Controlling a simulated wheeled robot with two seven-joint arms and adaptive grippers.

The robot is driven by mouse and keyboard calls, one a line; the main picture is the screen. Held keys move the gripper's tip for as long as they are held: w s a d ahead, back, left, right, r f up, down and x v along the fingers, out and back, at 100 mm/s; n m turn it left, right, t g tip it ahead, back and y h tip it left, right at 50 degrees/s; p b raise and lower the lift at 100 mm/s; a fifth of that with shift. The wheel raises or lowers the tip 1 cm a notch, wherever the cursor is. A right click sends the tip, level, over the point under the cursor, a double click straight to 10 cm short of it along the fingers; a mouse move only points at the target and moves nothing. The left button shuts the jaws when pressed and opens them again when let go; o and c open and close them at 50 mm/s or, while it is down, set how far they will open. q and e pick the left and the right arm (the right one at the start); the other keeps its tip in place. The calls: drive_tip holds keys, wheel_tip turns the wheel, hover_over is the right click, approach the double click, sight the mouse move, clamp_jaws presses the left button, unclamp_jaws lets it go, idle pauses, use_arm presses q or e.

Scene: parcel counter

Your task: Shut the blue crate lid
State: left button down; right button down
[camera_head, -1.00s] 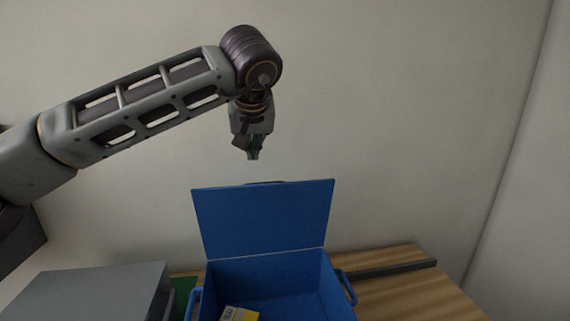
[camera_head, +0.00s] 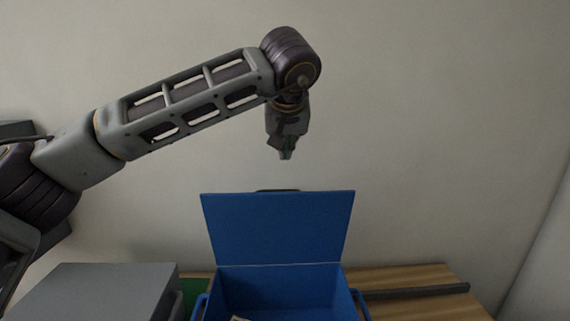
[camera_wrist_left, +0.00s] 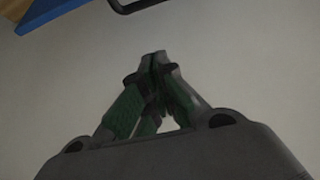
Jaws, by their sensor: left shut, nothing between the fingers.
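The blue crate (camera_head: 287,289) stands on the counter at the bottom of the head view, its front cut off by the frame. Its blue lid (camera_head: 278,229) stands open, upright at the back edge. A dark handle (camera_head: 277,190) shows behind the lid's top edge. A corner of the lid (camera_wrist_left: 62,10) and the handle (camera_wrist_left: 135,4) also show at the top of the left wrist view. My left gripper (camera_head: 287,157) points down above the lid's top edge, apart from it. Its fingers (camera_wrist_left: 154,58) are shut and empty. My right gripper is not in view.
A grey box (camera_head: 95,290) stands left of the crate, with a green surface (camera_head: 197,291) between them. A dark bar (camera_head: 415,291) lies on the wooden counter (camera_head: 405,306) to the right. A bare wall is behind; the air around the gripper is free.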

use_arm(q)
wheel_tip(320, 180, down, 9)
drive_tip(key=w+p, duration=0.1)
drive_tip(key=w, duration=0.1)
drive_tip(key=shift+w, duration=0.35)
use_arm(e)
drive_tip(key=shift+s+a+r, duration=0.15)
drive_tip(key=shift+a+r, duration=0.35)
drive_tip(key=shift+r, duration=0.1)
use_arm(q)
drive_tip(key=shift+a, duration=0.1)
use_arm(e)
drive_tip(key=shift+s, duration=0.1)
use_arm(q)
drive_tip(key=shift+s, duration=0.2)
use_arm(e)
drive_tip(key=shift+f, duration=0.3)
